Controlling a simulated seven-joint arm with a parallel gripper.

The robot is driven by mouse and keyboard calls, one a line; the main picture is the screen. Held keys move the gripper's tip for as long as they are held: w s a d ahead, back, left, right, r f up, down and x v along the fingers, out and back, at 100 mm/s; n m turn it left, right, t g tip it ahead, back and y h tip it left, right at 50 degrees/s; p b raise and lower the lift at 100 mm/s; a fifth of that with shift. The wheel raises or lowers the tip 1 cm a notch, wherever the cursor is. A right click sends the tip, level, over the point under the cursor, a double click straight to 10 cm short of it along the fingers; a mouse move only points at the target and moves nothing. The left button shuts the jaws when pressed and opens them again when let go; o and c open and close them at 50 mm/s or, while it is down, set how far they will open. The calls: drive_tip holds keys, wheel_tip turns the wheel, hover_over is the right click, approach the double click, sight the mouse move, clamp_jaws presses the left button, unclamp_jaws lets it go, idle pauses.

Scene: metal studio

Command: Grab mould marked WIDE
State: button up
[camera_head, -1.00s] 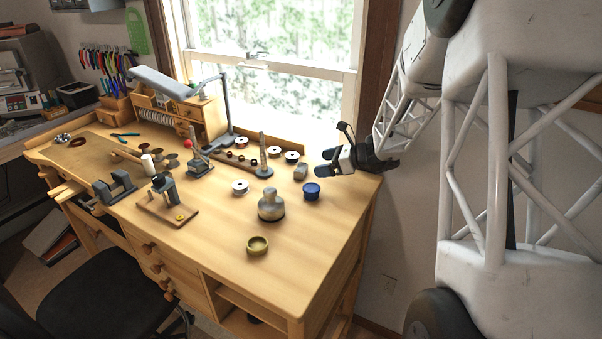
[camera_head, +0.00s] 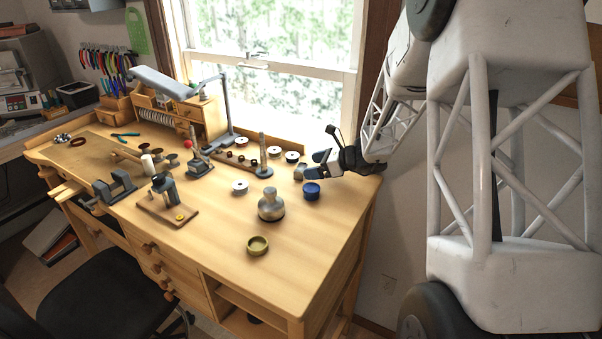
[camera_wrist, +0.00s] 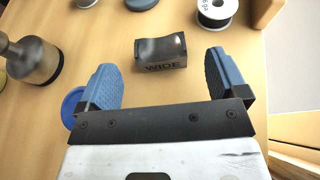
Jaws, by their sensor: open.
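The mould marked WIDE (camera_wrist: 160,54) is a small dark grey block with a curved hollow top, standing on the bench. In the wrist view it lies ahead of my gripper (camera_wrist: 164,82), between the lines of the two blue fingers but beyond their tips, with the word WIDE facing me. My gripper is open and empty. In the head view my gripper (camera_head: 317,169) is low over the right end of the bench, and the mould (camera_head: 298,173) shows just left of it, partly hidden.
A blue round container (camera_head: 312,191) stands close below my gripper. A metal bottle-like object (camera_head: 271,206) and a brass dish (camera_head: 258,245) stand nearer the front. A spool (camera_wrist: 214,12) stands beyond the mould at right. The bench front right is clear.

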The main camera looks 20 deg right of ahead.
sight(298, 169)
drive_tip(key=shift+f+x, duration=0.2)
drive_tip(key=shift+x, duration=1.9)
drive_tip(key=c, duration=1.2)
drive_tip(key=shift+c, duration=0.2)
drive_tip(key=shift+r, duration=0.15)
wheel_tip(298, 169, up, 10)
